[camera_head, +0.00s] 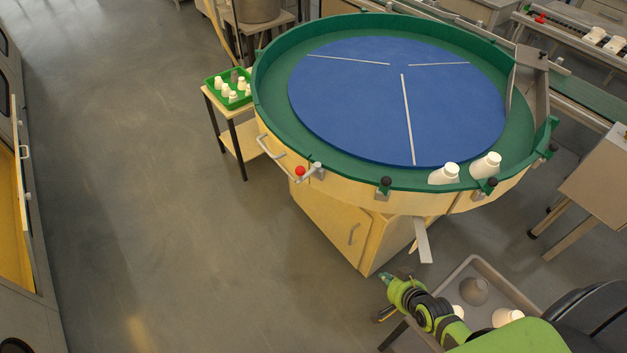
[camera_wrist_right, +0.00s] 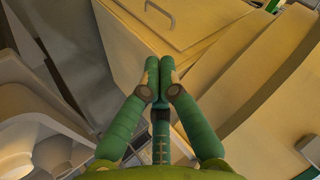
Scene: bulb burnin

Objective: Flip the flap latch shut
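A round turntable with a green rim (camera_head: 262,105) and a blue disc (camera_head: 350,110) stands ahead. A grey metal flap (camera_head: 423,240) slopes down from its front edge. Black-knobbed catches sit along the rim, one at the front (camera_head: 386,183) and one to its right (camera_head: 490,184); I cannot tell which part is the flap latch. My right gripper (camera_head: 386,278) is below and left of the flap, apart from it. In the right wrist view its green fingers (camera_wrist_right: 159,72) are together, with nothing visible between them. My left gripper is not in view.
Two white bulbs (camera_head: 445,174) lie by the front rim. A grey tray (camera_head: 471,262) with white pieces is beside my right arm. A red-knobbed handle (camera_head: 300,171) is at the front left. A green crate (camera_head: 213,92) stands on a side table. The left floor is clear.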

